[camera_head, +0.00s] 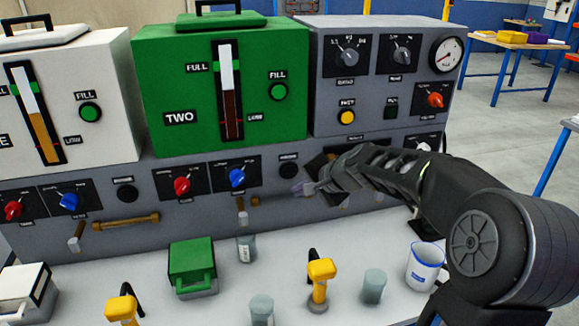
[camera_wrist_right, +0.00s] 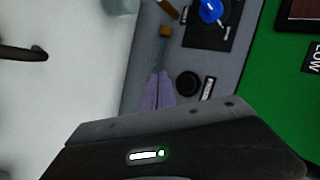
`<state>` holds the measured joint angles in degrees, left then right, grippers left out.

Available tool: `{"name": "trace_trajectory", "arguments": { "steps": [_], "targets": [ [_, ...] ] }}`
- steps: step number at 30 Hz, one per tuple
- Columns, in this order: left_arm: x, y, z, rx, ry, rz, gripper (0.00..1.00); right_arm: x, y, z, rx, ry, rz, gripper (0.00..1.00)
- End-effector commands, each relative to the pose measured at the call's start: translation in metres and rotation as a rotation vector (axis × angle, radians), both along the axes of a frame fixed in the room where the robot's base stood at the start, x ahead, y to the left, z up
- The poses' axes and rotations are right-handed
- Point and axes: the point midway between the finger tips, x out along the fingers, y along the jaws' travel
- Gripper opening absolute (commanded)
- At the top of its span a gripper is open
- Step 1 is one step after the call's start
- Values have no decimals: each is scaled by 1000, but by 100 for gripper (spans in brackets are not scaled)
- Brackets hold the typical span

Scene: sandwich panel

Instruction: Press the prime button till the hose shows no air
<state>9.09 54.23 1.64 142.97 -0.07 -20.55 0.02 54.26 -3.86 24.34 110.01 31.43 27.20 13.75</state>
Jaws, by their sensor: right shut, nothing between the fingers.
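A round black button (camera_head: 288,171) sits on the grey panel below the green TWO tank; the small label beside it is too blurred to read. It also shows in the wrist view (camera_wrist_right: 187,84). A short brown hose end (camera_head: 255,200) shows below the blue knob; the stretch from there toward my gripper looks pale grey, and its contents are hard to make out. My right gripper (camera_head: 300,189) is shut and empty, its fingertips just below the button, apart from it in the wrist view (camera_wrist_right: 157,90). My left gripper is out of view.
Another black button (camera_head: 125,193) and a brown-filled hose (camera_head: 126,222) belong to the white tank's station. A green box (camera_head: 192,267), yellow-topped tool (camera_head: 321,270), grey cup (camera_head: 373,286) and white mug (camera_head: 425,265) stand on the bench below my arm.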

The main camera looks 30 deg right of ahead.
Motion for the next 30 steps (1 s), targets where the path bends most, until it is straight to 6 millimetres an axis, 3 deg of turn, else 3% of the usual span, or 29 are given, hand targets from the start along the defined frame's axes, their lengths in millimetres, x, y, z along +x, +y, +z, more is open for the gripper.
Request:
{"name": "trace_trajectory", "arguments": {
  "steps": [1, 3, 10, 30],
  "targets": [
    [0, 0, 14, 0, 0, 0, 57, 7, -2, 6, 3, 1, 2, 0],
    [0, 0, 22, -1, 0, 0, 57, 16, -5, 6, 4, 0, 0, 0],
    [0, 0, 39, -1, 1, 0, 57, 38, -12, 4, 3, -2, 2, 0],
    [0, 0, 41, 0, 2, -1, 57, 44, -15, 1, 1, -3, 0, 0]
  ]
}}
